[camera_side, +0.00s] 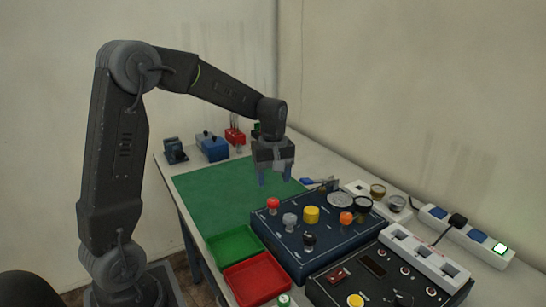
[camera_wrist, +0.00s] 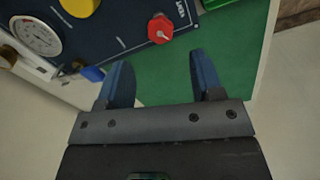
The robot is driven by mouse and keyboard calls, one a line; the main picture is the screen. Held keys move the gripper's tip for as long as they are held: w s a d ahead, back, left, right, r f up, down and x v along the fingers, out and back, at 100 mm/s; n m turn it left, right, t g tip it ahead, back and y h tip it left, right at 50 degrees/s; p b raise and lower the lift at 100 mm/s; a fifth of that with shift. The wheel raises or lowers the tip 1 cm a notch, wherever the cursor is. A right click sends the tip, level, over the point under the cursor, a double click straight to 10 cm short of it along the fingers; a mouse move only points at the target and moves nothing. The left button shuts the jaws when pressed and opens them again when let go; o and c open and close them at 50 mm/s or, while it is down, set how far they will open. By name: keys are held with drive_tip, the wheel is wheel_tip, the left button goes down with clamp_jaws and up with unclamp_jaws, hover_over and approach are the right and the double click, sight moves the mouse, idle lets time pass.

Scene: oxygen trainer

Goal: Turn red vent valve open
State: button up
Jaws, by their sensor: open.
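The red vent valve (camera_side: 273,204) is a small red knob at the left corner of the dark blue trainer panel (camera_side: 283,244). In the wrist view the red knob (camera_wrist: 160,29) shows as a faceted red cap with a pale mark, near the panel's edge. My gripper (camera_side: 275,178) is open and empty, pointing down above the green mat, up and behind the panel in the side view. In the wrist view its two blue fingers (camera_wrist: 163,80) are apart, with the red knob beyond the fingertips, not between them. The knob's turn position cannot be told.
The panel also carries a grey knob (camera_side: 290,221), a yellow knob (camera_side: 311,214), an orange knob (camera_side: 346,217), a black knob (camera_side: 309,240) and a round gauge (camera_side: 341,199). Green (camera_side: 234,244) and red (camera_side: 257,279) trays sit left of it. The green mat (camera_side: 215,195) is mostly clear.

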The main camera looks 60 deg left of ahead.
sight(273, 201)
wheel_tip(273, 201, up, 7)
idle(0.3)
drive_tip(key=shift+d, duration=0.1)
drive_tip(key=s+d+r+m+t, duration=0.1)
drive_tip(key=s+d+m+t, duration=0.4)
drive_tip(key=s+d+m, duration=0.9)
drive_tip(key=s+m, duration=0.1)
drive_tip(key=s, duration=0.3)
drive_tip(key=shift+s+d+t, duration=0.2)
drive_tip(key=shift+d+t, duration=0.1)
drive_tip(key=shift+d, duration=0.05)
